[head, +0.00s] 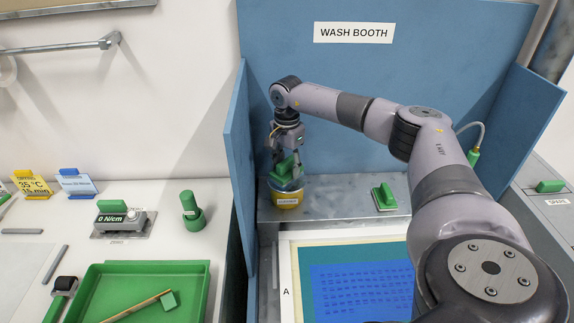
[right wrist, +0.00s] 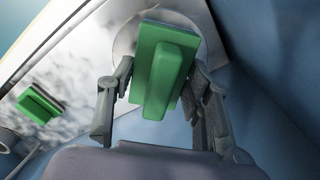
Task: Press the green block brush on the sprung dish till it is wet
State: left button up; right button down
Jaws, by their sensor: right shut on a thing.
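My right gripper (head: 283,163) is shut on a green block brush (head: 288,171) at the back left of the wash booth. The brush is right over the sprung dish (head: 287,201), a round yellow dish with a small label. I cannot tell whether the brush's underside touches the dish or how far the dish is pressed. In the right wrist view the green brush (right wrist: 166,60) sits between the two fingers (right wrist: 160,95), with the pale round dish rim (right wrist: 208,38) behind it. The brush's underside is hidden. My left gripper is not in view.
A second green block brush (head: 384,196) rests on the metal ledge (head: 340,207) to the right. A framed blue printed screen (head: 350,285) lies in front. The booth's blue left wall (head: 238,160) stands close to my gripper. A green tray (head: 100,285) is outside, left.

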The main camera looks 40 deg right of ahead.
jog(key=shift+r+p, duration=2.65)
jog(key=shift+r, duration=0.85)
